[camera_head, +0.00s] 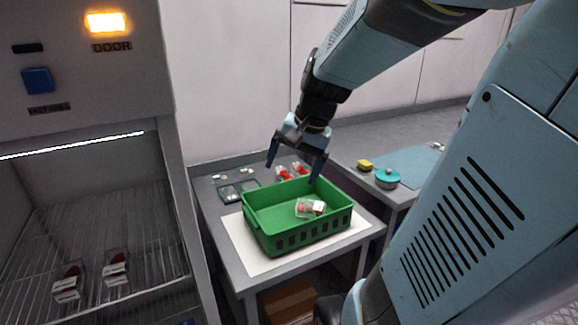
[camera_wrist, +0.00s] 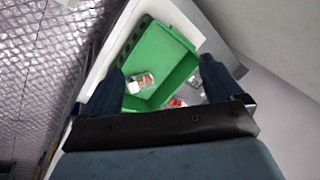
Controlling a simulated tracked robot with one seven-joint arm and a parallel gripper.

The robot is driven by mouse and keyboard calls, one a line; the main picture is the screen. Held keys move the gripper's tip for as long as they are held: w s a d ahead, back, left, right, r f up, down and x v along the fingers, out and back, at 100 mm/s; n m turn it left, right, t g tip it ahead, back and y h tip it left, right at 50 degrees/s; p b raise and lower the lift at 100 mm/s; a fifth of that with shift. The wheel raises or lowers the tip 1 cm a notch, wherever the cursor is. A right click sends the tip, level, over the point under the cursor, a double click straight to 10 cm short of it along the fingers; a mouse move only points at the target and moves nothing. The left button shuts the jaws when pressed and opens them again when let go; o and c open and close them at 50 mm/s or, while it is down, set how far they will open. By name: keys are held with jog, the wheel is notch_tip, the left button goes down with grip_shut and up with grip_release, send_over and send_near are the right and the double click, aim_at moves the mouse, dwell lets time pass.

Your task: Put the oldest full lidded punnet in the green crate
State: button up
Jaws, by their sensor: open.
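The green crate (camera_head: 262,241) stands on a small grey table. One clear punnet (camera_head: 311,208) with red fruit and a white label lies inside it on the crate floor; it also shows in the wrist view (camera_wrist: 140,83). My gripper (camera_head: 294,172) is open and empty above the crate's back edge, its fingers spread. In the wrist view the fingers (camera_wrist: 165,92) frame the crate (camera_wrist: 168,42). Red-fruited punnets (camera_head: 292,171) stand on the table behind the crate. Two more punnets, left (camera_head: 69,284) and right (camera_head: 117,267), sit on the wire rack. Dates are too small to read.
The open cabinet at left has a wire rack (camera_head: 130,225) and a lit amber lamp (camera_head: 106,22) above. A white sheet (camera_head: 240,250) lies under the crate. A dark tray (camera_head: 238,190) is behind it. A side bench holds a teal round item (camera_head: 387,179) and a yellow item (camera_head: 365,165).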

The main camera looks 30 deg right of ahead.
jog(key=s+a+r+n+t+h, duration=0.2)
jog(key=s+a+r+n, duration=0.2)
jog(key=s+n, duration=0.3)
jog(key=shift+s+r+n, duration=0.2)
jog(key=shift+s+n, duration=0.1)
jog(key=shift+s, duration=0.4)
